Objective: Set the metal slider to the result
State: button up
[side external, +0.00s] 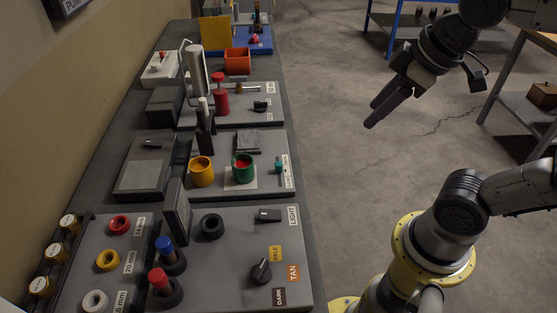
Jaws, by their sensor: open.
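My gripper (373,113) hangs in the air over the floor, to the right of the bench. Its two dark fingers point down and left, apart and with nothing between them. It is well clear of the bench panels. I cannot tell for certain which piece is the metal slider. A small brass-coloured piece (242,87) lies on the far grey panel (240,116). A teal knob (279,167) sits at the right edge of the middle panel (262,148). A dark dial (261,271) on the near panel (225,280) has PALE, TAN and DARK labels beside it.
Yellow (202,172) and green (242,168) cups stand on the middle panel. Upright obstacles include a red cylinder (221,96), a grey cylinder (195,72) and blue (164,246) and red-topped (159,279) posts. The floor (335,190) between bench and arm is clear.

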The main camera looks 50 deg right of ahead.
jog(key=w+r+n+g, duration=0.1)
jog(key=w+n+g, duration=0.15)
jog(key=w, duration=0.45)
jog(key=n+g, duration=0.3)
send_over(279, 163)
notch_tip(279, 163, down, 9)
notch_tip(279, 163, down, 14)
jog(key=shift+a+f, duration=0.1)
grip_shut()
dwell(0.7)
